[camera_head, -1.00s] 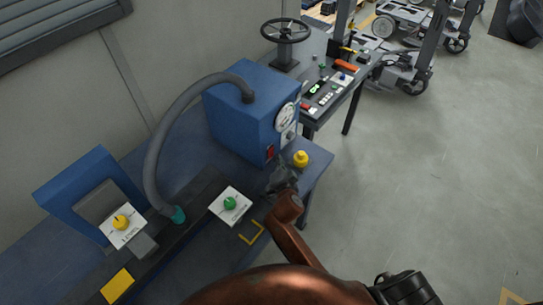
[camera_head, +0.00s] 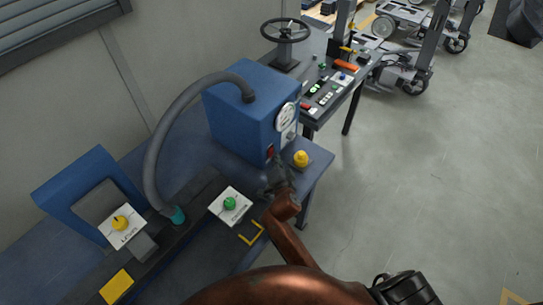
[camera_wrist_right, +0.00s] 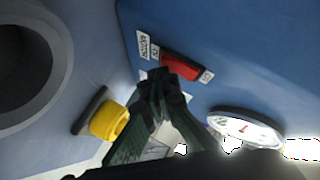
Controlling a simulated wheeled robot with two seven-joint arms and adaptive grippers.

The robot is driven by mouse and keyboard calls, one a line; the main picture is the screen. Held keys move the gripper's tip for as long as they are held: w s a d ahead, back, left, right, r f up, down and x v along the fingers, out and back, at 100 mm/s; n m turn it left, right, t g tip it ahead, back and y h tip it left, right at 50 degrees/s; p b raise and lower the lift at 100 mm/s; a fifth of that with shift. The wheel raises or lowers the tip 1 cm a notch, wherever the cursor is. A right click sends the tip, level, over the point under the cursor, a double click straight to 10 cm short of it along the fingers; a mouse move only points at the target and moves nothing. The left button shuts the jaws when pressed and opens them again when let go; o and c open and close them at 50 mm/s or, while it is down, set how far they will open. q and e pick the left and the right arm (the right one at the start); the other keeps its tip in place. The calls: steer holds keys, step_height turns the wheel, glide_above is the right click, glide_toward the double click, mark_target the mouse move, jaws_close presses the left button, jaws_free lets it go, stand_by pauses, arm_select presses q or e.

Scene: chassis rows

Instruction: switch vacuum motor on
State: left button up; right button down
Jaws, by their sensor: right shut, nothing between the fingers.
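The blue vacuum motor box (camera_head: 238,112) stands on the blue bench, with a grey hose from its top. Its red switch (camera_head: 270,152) is on the front face, and it shows close up in the right wrist view (camera_wrist_right: 182,67) between small white labels. My right gripper (camera_head: 279,166) is shut and empty, right in front of the switch. In the right wrist view its fingertips (camera_wrist_right: 164,84) overlap the lower edge of the switch; I cannot tell whether they touch it. The switch's rocker position is unclear. My left gripper is not in view.
A yellow knob (camera_head: 301,158) sits at the bench corner, close beside my right gripper. A round gauge (camera_head: 285,117) is on the box. A green button (camera_head: 230,203) on a white plate lies in front. The floor to the right is clear.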

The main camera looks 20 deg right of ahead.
steer(key=shift+w+a, duration=0.1)
stand_by(0.5)
steer(key=shift+s+d+r+p, duration=0.1)
steer(key=shift+s+d+p, duration=0.2)
steer(key=shift+s+d, duration=0.25)
steer(key=shift+s+a, duration=0.1)
steer(key=shift+s, duration=0.05)
steer(key=shift+s+d+r+p, duration=0.1)
steer(key=shift+s+d+p, duration=0.3)
steer(key=shift+s, duration=0.3)
steer(key=shift+s+d+r+p, duration=0.15)
steer(key=shift+s+d+p, duration=0.25)
steer(key=shift+s, duration=0.3)
steer(key=shift+s+d+r+p, duration=0.1)
steer(key=shift+s+d+p, duration=0.3)
steer(key=shift+s, duration=0.3)
